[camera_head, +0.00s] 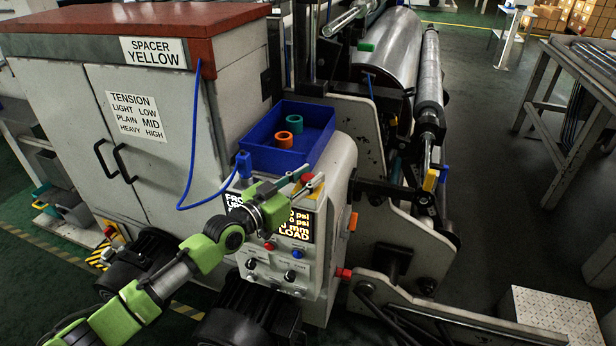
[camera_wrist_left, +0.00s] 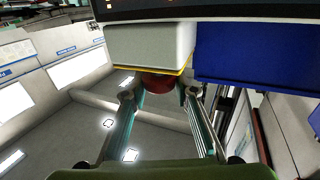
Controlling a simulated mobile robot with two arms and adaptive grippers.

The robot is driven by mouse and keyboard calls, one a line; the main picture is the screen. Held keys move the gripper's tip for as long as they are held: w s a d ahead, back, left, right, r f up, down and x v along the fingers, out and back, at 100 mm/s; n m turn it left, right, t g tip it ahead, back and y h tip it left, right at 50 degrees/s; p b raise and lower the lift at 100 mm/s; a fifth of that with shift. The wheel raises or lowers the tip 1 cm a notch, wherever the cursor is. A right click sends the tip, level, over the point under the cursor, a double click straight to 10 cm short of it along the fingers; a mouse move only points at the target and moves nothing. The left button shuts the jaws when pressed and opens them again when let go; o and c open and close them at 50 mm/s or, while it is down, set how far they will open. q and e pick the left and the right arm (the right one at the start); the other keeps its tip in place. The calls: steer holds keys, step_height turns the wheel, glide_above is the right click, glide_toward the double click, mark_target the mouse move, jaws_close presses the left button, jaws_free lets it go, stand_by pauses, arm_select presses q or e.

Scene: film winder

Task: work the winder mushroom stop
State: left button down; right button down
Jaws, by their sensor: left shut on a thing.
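The red mushroom stop (camera_head: 307,177) is at the top of the winder's control panel (camera_head: 262,268), beside the blue bin. My left gripper (camera_head: 309,181) reaches up across the panel's display, with its fingertips at the mushroom stop. In the left wrist view the red mushroom stop (camera_wrist_left: 158,83) sits between the two fingertips of my left gripper (camera_wrist_left: 161,94), under a pale block with a yellow edge. The gripper is shut on the stop. The fingers partly cover it, so I cannot tell whether it is pressed in. My right gripper is not in view.
A blue bin (camera_head: 272,157) holding an orange ring and a teal ring stands just behind the stop. A blue cable (camera_head: 190,140) hangs from the cabinet to the panel. Small knobs and buttons are below the display (camera_head: 301,224). Metal rollers (camera_head: 390,60) are behind, to the right.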

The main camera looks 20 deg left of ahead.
arm_select(q)
steer(key=shift+r+p, duration=0.3)
steer(key=shift+r, duration=0.65)
steer(key=c, duration=1.6)
jaws_free()
steer(key=shift+s+a+f, duration=0.2)
steer(key=shift+s+a, duration=0.05)
steer(key=shift+s, duration=0.2)
steer(key=v, duration=1.1)
steer(key=shift+r, duration=0.2)
